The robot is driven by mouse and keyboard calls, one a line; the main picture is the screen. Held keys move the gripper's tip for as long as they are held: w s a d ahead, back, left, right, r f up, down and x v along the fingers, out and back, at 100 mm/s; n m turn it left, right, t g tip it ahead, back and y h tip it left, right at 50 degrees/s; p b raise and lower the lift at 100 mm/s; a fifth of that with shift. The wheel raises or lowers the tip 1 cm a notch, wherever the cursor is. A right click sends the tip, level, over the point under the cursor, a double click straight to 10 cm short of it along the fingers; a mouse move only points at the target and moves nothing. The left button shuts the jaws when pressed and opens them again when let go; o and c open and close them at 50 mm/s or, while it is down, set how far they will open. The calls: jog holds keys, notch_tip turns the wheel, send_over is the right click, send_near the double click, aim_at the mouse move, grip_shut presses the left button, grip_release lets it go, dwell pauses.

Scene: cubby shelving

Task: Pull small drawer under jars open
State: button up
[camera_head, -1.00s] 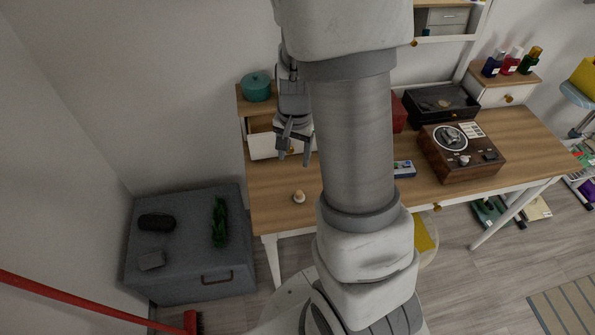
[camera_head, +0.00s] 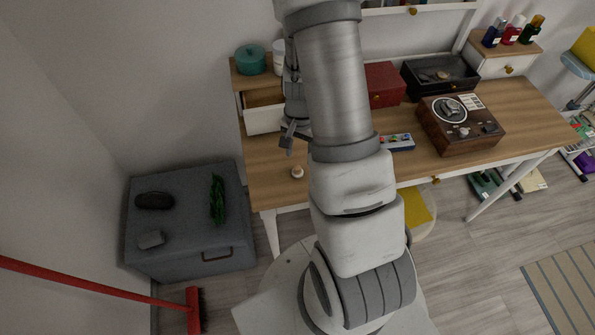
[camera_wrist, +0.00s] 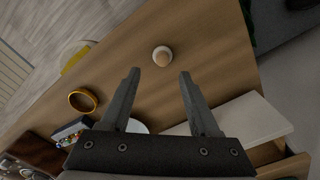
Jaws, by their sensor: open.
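The small drawer (camera_head: 263,121) under the teal pot (camera_head: 251,60) and the white jar (camera_head: 279,58) stands pulled out at the desk's back left. Its wooden inside shows behind the white front. My arm hides its right part. In the wrist view the white drawer front (camera_wrist: 245,118) lies at lower right, with part of the open inside beside it. My gripper (camera_head: 292,135) is open and empty, in front of the drawer's right side, above the desk. In the wrist view its two fingers (camera_wrist: 159,74) are spread apart with nothing between them, seemingly clear of the drawer.
A small egg-shaped thing (camera_head: 297,172) stands on the desk (camera_head: 275,190) near its front edge. A red box (camera_head: 384,84), a black tray (camera_head: 440,78) and a record player (camera_head: 460,124) stand to the right. A closed drawer (camera_head: 508,67) sits under bottles. A grey cabinet (camera_head: 190,220) is at left.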

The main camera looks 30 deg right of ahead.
aim_at(297, 167)
jog(key=shift+a+f, duration=0.15)
jog(key=shift+f, duration=1.2)
jog(key=shift+a+f, duration=0.15)
jog(key=shift+f, duration=1.15)
jog(key=shift+c, duration=0.4)
grip_shut()
